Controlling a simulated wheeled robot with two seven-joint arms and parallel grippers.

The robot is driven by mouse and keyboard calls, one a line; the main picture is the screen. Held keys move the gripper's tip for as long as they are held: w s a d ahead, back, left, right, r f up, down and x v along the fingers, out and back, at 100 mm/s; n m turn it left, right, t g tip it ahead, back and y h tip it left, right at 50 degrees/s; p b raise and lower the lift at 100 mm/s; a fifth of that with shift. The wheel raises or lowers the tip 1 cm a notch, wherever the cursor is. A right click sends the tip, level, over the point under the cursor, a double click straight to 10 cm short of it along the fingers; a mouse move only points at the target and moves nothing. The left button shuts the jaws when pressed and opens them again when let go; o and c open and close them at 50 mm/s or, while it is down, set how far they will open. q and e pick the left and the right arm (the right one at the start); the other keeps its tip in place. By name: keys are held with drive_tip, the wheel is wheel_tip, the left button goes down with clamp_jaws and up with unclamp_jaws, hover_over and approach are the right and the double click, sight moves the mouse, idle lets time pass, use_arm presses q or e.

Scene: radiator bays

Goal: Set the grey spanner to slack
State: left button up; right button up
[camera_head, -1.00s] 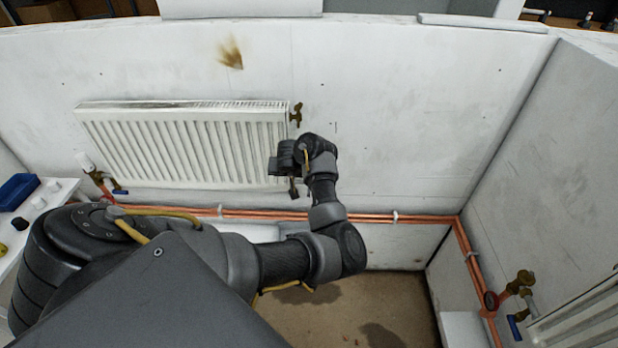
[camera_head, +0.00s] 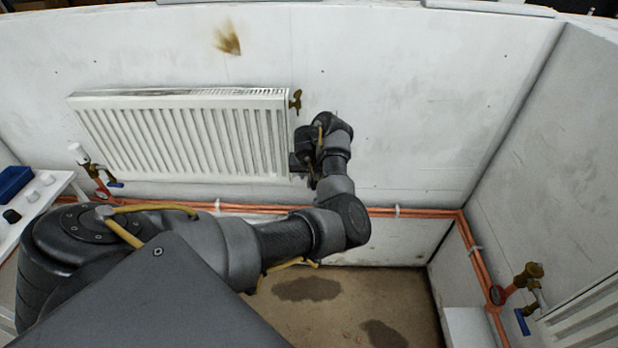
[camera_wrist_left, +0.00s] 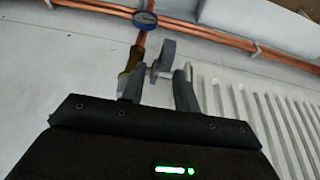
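My left gripper (camera_head: 306,168) is at the lower right corner of the white radiator (camera_head: 185,140) on the back wall. In the left wrist view its two fingers (camera_wrist_left: 158,78) are apart. A grey piece (camera_wrist_left: 166,52), perhaps the spanner's handle, shows near the fingertips beside a brass fitting (camera_wrist_left: 131,60). I cannot tell whether the fingers touch it. In the head view my gripper and wrist hide this spot, so the spanner's setting cannot be read. My right gripper is not in view.
Copper pipes (camera_head: 415,213) run along the wall below the radiator. A blue-rimmed gauge (camera_wrist_left: 145,19) sits above the brass fitting in the wrist view. Blue-handled valves stand at the left (camera_head: 115,185) and right (camera_head: 523,322). A brass valve (camera_head: 296,99) is at the radiator's upper right.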

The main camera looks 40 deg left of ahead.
sight(309, 177)
use_arm(q)
drive_tip(key=shift+x, duration=1.45)
clamp_jaws()
